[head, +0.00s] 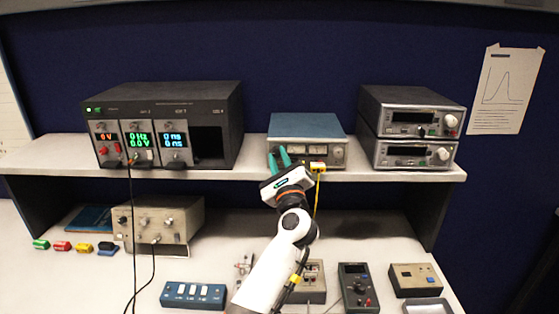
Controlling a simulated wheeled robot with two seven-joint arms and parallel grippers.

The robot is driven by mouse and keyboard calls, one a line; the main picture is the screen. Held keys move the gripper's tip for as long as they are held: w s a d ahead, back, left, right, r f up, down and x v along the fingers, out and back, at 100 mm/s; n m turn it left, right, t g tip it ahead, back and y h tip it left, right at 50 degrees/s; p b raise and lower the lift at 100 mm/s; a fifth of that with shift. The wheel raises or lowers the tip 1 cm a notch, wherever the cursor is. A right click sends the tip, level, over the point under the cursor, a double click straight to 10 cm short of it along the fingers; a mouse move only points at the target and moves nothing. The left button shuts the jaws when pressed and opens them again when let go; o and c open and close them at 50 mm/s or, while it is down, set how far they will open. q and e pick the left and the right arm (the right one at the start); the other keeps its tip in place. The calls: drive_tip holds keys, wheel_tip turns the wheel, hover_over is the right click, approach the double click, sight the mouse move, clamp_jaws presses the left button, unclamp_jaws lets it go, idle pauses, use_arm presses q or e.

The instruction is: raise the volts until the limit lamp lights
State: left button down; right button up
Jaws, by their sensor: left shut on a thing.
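A blue-topped bench unit (307,127) stands in the middle of the shelf, with a pale front panel carrying small meters and a round knob (337,153) at its right. My left gripper (279,157) reaches up to the left end of this panel. Its teal fingers are shut on what seems to be a knob there; the fingers hide it. A yellow plug (317,166) with a yellow lead sits at the panel's lower right. I cannot make out a lit limit lamp on this panel. My right gripper is not in view.
A black rack (170,95) with lit red, green and blue displays stands left on the shelf (255,172). Two stacked instruments (412,123) stand right. Below are a beige box (160,222), a blue switch box (193,295), and a dark handheld meter (357,287). Black leads hang from the rack.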

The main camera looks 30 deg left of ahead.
use_arm(q)
drive_tip(key=shift+f+m+t, duration=0.1)
drive_tip(key=shift+m+t, duration=0.5)
drive_tip(key=shift+m, duration=0.5)
drive_tip(key=shift+s+a+m+t+h+p, duration=0.1)
drive_tip(key=shift+m+t+h+p, duration=0.45)
drive_tip(key=shift+m, duration=0.65)
drive_tip(key=m+h+p, duration=0.1)
drive_tip(key=m, duration=0.1)
drive_tip(key=m+t+h+p, duration=0.1)
drive_tip(key=m, duration=0.1)
drive_tip(key=shift+a+m+p, duration=0.15)
drive_tip(key=shift+m+p, duration=0.15)
drive_tip(key=shift+m+t, duration=0.25)
drive_tip(key=shift+m, duration=0.15)
drive_tip(key=shift+f+h, duration=0.1)
drive_tip(key=shift+h, duration=0.15)
drive_tip(key=c, duration=1.2)
unclamp_jaws()
drive_tip(key=shift+c, duration=0.2)
drive_tip(key=shift+s, duration=0.1)
